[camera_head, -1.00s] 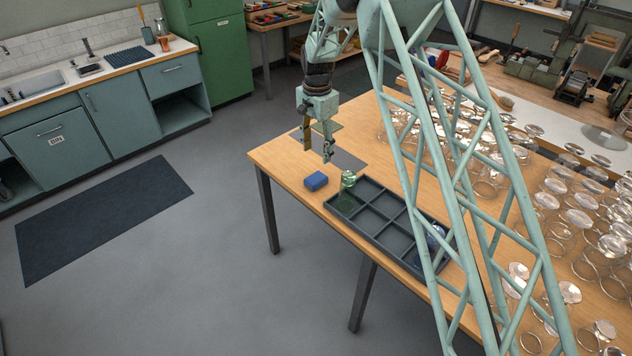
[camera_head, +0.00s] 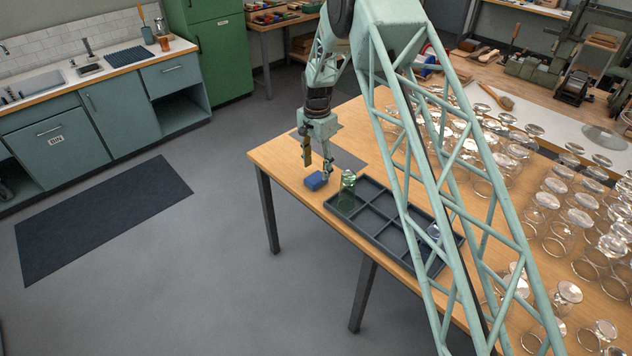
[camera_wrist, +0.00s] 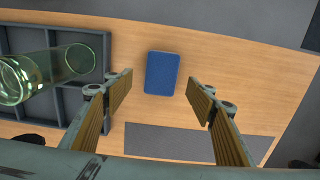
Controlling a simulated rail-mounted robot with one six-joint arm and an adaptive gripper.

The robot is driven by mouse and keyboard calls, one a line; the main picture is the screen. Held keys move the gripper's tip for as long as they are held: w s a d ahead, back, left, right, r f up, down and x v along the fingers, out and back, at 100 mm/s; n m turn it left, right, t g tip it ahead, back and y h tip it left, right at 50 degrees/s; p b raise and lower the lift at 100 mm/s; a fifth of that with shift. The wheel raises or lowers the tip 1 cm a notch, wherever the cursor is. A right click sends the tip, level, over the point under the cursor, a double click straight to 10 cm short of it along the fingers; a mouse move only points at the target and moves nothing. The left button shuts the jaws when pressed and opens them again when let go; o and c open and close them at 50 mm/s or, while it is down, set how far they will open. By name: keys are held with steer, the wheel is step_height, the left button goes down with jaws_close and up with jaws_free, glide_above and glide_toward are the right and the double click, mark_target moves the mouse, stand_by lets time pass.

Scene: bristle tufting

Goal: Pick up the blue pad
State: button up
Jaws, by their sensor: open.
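The blue pad (camera_head: 316,181) lies flat on the wooden table near its front left corner, beside the dark tray. In the wrist view the blue pad (camera_wrist: 162,73) shows whole, just beyond the fingertips and roughly midway between them. My gripper (camera_head: 317,172) is just above the pad, pointing down. In the wrist view my gripper (camera_wrist: 160,86) is open, with its two fingers wide apart and nothing between them.
A dark compartment tray (camera_head: 381,254) is close to the right of the pad. A green glass (camera_head: 348,180) stands in its near corner compartment. A grey mat (camera_head: 345,157) lies behind the pad. Many clear glasses (camera_head: 545,200) crowd the right side. The table edge is close to the pad.

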mark_target(316, 177)
steer(key=shift+f, duration=0.25)
steer(key=shift+f, duration=0.15)
steer(key=shift+a+f, duration=0.15)
steer(key=shift+f, duration=2.3)
steer(key=c, duration=0.8)
